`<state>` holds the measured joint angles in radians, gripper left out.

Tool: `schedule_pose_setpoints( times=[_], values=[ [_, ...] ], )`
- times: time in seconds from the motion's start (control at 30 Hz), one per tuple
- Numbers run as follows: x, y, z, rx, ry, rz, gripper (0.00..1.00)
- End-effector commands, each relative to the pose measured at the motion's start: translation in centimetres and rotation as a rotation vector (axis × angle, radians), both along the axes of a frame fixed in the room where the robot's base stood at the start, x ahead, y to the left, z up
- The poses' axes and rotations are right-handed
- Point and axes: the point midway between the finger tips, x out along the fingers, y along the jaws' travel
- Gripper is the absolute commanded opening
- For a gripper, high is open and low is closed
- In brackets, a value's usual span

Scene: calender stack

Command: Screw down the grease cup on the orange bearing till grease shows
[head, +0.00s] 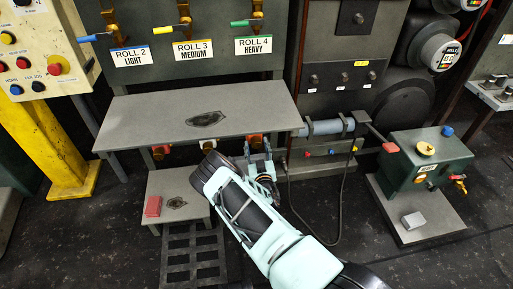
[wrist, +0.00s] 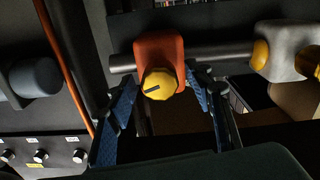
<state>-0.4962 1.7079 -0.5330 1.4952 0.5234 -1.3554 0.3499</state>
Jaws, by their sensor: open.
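The orange bearing (wrist: 157,50) sits on a grey shaft in the wrist view. The grease cup (wrist: 158,84) is a faceted yellow cap with a dark mark on its face, at the bearing's lower front. My gripper (wrist: 159,78) is open, with one blue-padded finger on each side of the cup. A dark gap shows between each finger and the cup, and no contact is visible. In the head view my gripper (head: 259,163) is below the front edge of the grey shelf, by an orange part (head: 256,141). No grease is visible.
A grey bearing block (wrist: 288,48) with yellow caps stands to the right on the shaft. A grey-blue cylinder (wrist: 35,78) and an orange rod are at left. In the head view, the grey shelf (head: 150,120) overhangs my gripper. A low stand bears a red block (head: 153,206).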

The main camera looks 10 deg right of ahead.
Motion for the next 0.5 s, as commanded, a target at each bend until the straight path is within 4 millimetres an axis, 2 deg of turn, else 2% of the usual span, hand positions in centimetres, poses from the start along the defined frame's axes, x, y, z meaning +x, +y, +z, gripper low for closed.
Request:
schedule_pose_setpoints(
  times=[0.37, 0.5],
  values=[
    [0.58, 0.01, 0.03, 0.0, 0.001, 0.0, 0.46],
    [0.56, 0.01, 0.03, 0.0, 0.001, 0.0, 0.31]
  ],
)
